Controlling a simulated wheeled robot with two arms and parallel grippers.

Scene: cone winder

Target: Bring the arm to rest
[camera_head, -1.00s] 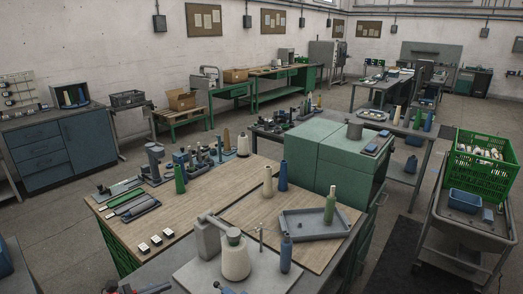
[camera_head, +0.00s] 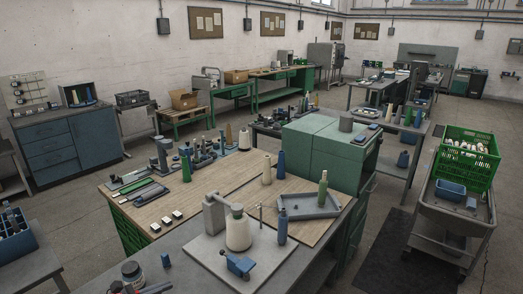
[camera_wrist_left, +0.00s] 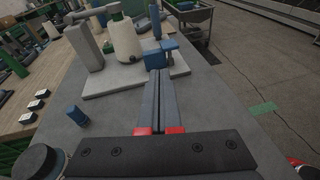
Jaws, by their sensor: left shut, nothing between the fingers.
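A small blue block (camera_wrist_left: 78,116) stands left of the fingers. A jar with a dark lid (camera_wrist_left: 36,166) is close at the left, also in the head view (camera_head: 132,274).
A cream cone (camera_head: 238,232) stands on a pale plate (camera_head: 205,258) beside a grey post (camera_head: 214,215). A blue divided crate (camera_head: 14,240) is at the left. Bare table lies right of the fingers.

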